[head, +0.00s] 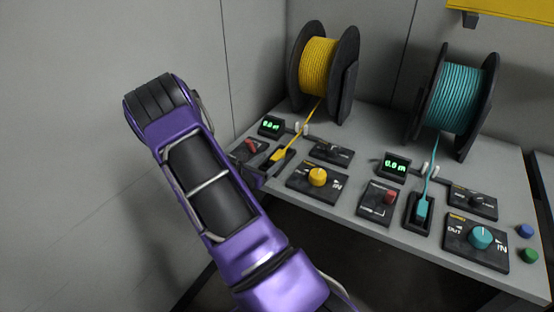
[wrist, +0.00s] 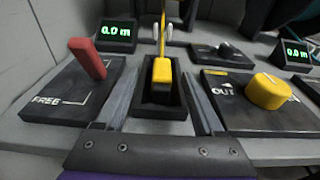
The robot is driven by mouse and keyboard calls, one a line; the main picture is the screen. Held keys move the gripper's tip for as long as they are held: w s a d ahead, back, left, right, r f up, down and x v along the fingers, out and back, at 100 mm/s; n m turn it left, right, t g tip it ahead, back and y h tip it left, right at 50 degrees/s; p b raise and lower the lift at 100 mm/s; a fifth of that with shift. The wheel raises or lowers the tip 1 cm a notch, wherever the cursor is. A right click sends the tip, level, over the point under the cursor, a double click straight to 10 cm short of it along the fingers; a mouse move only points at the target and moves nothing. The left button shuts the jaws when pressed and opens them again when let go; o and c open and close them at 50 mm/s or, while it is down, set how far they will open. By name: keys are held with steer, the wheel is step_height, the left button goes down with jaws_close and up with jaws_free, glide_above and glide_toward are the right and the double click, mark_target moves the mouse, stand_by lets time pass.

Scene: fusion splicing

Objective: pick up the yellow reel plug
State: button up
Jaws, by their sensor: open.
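The yellow reel plug (wrist: 162,72) stands in a dark socket block (wrist: 143,112) on the bench, its yellow cable running up and back. In the head view the plug (head: 277,156) is at the left end of the bench, partly beside my arm. My gripper (wrist: 160,88) is open in the wrist view, one finger on each side of the socket block, with the plug between them and no clear grip on it. In the head view my gripper is mostly hidden behind my purple arm.
A red lever (wrist: 88,58) stands left of the socket and a yellow knob (wrist: 267,91) right of it. A yellow reel (head: 319,66) and a teal reel (head: 460,97) stand behind. The teal plug (head: 422,208) sits further right. A wall is close on the left.

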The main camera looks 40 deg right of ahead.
mark_target(276, 156)
steer(key=x, duration=0.4)
steer(key=shift+d+f, duration=0.15)
steer(key=shift+d, duration=0.15)
steer(key=shift+c, duration=0.2)
jaws_close()
